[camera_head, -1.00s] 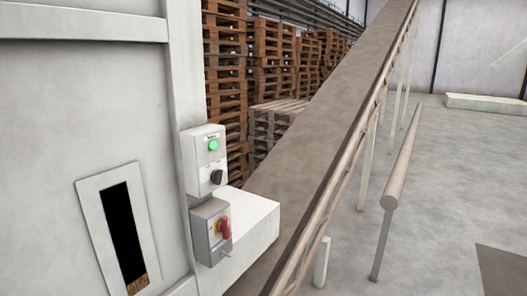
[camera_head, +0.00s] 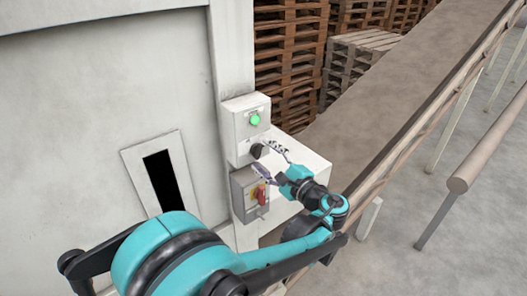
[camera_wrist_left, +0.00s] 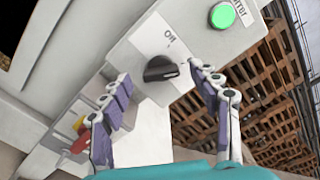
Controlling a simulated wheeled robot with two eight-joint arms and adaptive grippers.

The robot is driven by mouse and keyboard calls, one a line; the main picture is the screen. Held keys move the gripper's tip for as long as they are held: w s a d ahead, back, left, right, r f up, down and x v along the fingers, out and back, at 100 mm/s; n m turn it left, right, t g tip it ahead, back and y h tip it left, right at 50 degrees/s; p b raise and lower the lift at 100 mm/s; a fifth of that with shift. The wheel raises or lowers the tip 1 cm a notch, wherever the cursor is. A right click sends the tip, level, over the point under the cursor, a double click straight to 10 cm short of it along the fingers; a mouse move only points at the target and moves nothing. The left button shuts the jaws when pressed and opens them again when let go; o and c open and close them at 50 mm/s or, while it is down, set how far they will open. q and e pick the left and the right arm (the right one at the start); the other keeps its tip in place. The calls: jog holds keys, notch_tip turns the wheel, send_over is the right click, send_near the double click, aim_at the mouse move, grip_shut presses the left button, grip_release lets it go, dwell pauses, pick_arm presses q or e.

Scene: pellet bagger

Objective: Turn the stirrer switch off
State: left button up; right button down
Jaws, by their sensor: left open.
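The stirrer switch is a black rotary knob (camera_head: 258,150) on the lower part of a pale grey control box (camera_head: 238,134). In the left wrist view the knob (camera_wrist_left: 160,69) faces me, its ridge lying nearly across the picture, with an "Off" label above it. A lit green lamp (camera_head: 254,119) sits above the knob on the box. My left gripper (camera_wrist_left: 160,76) is open and empty, its two fingers on either side of the knob. I cannot tell whether either finger touches it. In the head view the left gripper (camera_head: 265,158) partly overlaps the lower box.
A grey box with a red-and-yellow rotary switch (camera_head: 258,194) is just below, close to the left gripper. A white ledge (camera_head: 305,155) juts out beside the boxes. A sloping conveyor (camera_head: 400,95) with rails runs on the right. Pallet stacks (camera_head: 290,60) stand behind.

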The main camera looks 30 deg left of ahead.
pick_arm(q)
jog(key=shift+x, duration=0.85)
jog(key=shift+a, duration=0.15)
jog(key=shift+w, duration=0.1)
jog(key=c, duration=1.2)
jog(key=shift+o, duration=0.2)
